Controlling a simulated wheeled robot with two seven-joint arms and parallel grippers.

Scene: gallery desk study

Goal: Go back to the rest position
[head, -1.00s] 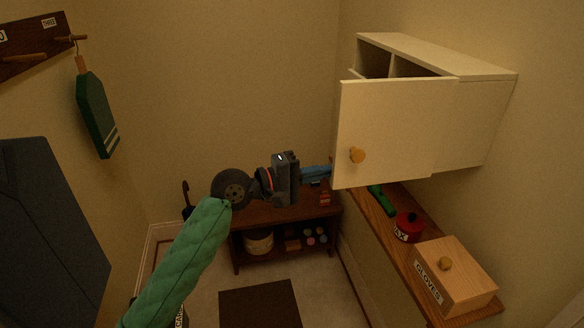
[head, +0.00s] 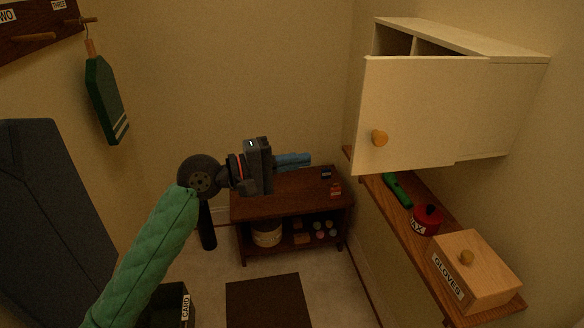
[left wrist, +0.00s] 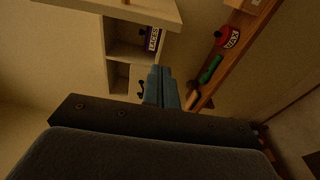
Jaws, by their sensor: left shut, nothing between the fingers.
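My left gripper (head: 296,160) is shut and empty in the head view. Its blue fingers point right, held in the air in front of the low wooden table. My arm in its green sleeve reaches up to it from the lower left. In the left wrist view the blue fingers (left wrist: 161,88) are together, with nothing between them. The white wall cabinet (head: 505,95) has its door (head: 420,110) standing open, to the right of and apart from the gripper. My right gripper is in neither view.
A wooden shelf (head: 405,215) on the right holds a green object (head: 397,190), a red wax tin (head: 427,219) and a gloves box (head: 473,271). The low table (head: 280,204) stands at the back. A green paddle-shaped thing (head: 105,97) hangs at left. Air around the gripper is clear.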

